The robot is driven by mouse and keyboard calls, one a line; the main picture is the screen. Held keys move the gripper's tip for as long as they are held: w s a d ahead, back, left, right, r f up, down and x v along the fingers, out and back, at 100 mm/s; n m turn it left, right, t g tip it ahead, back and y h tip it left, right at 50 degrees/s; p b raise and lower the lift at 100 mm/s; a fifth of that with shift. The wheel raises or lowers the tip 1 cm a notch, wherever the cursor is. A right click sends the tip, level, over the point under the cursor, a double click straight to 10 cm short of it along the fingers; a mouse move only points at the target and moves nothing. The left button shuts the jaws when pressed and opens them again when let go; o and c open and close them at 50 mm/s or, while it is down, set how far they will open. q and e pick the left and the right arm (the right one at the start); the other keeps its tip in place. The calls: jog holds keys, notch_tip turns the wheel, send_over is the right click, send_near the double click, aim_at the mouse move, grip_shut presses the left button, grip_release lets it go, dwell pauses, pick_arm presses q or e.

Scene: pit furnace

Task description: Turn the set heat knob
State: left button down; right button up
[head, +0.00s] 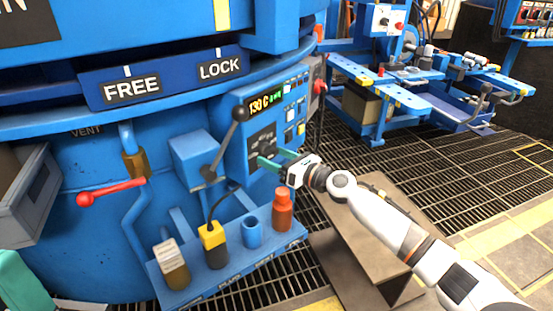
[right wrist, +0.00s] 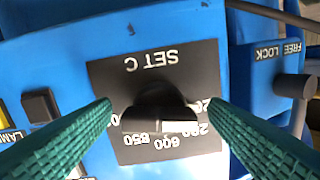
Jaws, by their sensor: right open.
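The set heat knob (right wrist: 158,108) is black with a pale pointer mark and sits on a dark plate marked SET C, seen upside down in the right wrist view. The pointer mark is near the numbers at the plate's lower side. My right gripper (right wrist: 160,103) is open, with one green finger on each side of the knob and visible gaps to it. In the head view my right gripper (head: 274,157) is at the front of the blue control panel (head: 240,127), and the knob cannot be made out there. A teal piece at the lower left looks like part of my left gripper (head: 22,284).
The panel display (head: 265,104) reads 130 C. A black-knobbed lever (head: 226,135) stands just left of my right gripper. Below is a blue shelf (head: 222,275) with an orange bottle (head: 282,210) and a yellow-black tool (head: 213,243). A red-handled vent lever (head: 112,192) is at left.

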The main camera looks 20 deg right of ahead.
jog(key=c, duration=1)
